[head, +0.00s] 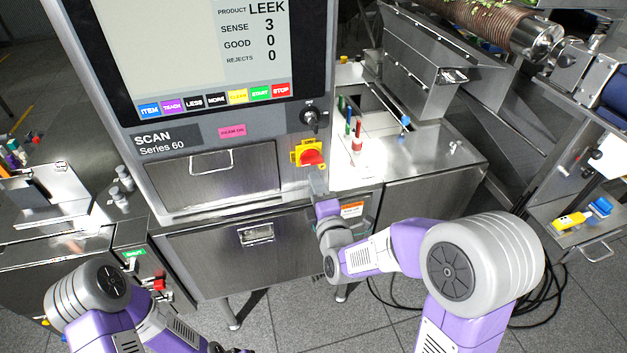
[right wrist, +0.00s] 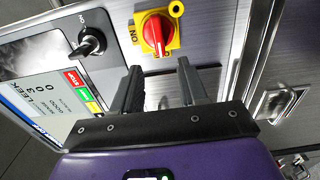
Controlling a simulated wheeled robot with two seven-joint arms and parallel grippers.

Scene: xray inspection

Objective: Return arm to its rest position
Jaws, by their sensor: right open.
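My right arm reaches in from the lower right of the head view. Its gripper (head: 318,187) is in front of the scanner's lower front, just below a red rotary switch (head: 312,157) on a yellow plate. In the right wrist view the two dark fingers of the gripper (right wrist: 160,85) stand apart with nothing between them. The red switch (right wrist: 156,32) lies just beyond the fingertips, apart from them. My left arm is at the lower left of the head view. Only small dark parts of its end show at the bottom edge, so its jaws cannot be made out.
The scanner's screen (head: 185,45) reads LEEK, SENSE 3, GOOD 0, REJECTS 0. A black key switch (head: 311,117) sits above the red switch. A steel hopper (head: 425,65) and cabinet (head: 425,180) stand to the right. Black cables (head: 545,300) lie on the grey floor.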

